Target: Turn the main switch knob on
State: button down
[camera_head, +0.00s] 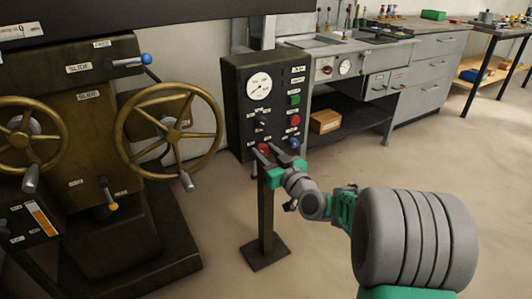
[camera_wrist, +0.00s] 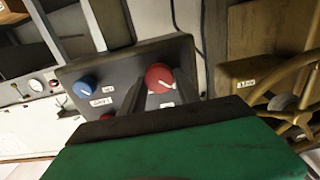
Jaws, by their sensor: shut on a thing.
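The control panel (camera_head: 234,108) is a dark box on a post, with a dial gauge, buttons and knobs. A red knob (camera_wrist: 160,77) with a white pointer mark sits low on the panel; it also shows in the head view (camera_head: 262,148). I take it as the main switch knob, but its label is too small to read. My gripper (camera_head: 264,152) is at this knob, its fingers reaching up to it. It is shut on the red knob. The green gripper body hides the lower part of the wrist view. A blue knob (camera_wrist: 84,86) sits beside the red one.
A machine with brass handwheels (camera_head: 170,130) stands close on the left of the panel. A grey workbench (camera_head: 425,75) with drawers and a cardboard box (camera_head: 324,121) on its shelf are behind on the right. The floor at right is clear.

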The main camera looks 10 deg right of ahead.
jog(key=shift+m, duration=0.4)
jog(key=m+p, duration=0.1)
jog(key=m, duration=0.2)
jog(key=shift+d+r, duration=0.1)
jog(key=m+p, duration=0.3)
jog(key=m, duration=0.2)
jog(key=m+p, duration=0.3)
jog(key=m, duration=0.2)
jog(key=shift+d+m, duration=0.1)
jog(key=shift+m, duration=0.3)
jog(key=shift+f+m+p, duration=0.15)
jog(key=shift+m+p, duration=0.45)
jog(key=shift+m, duration=0.2)
jog(key=shift+f+m+p, duration=0.15)
jog(key=shift+m+p, duration=0.45)
jog(key=shift+m, duration=0.2)
jog(key=c, duration=0.9)
grip_release()
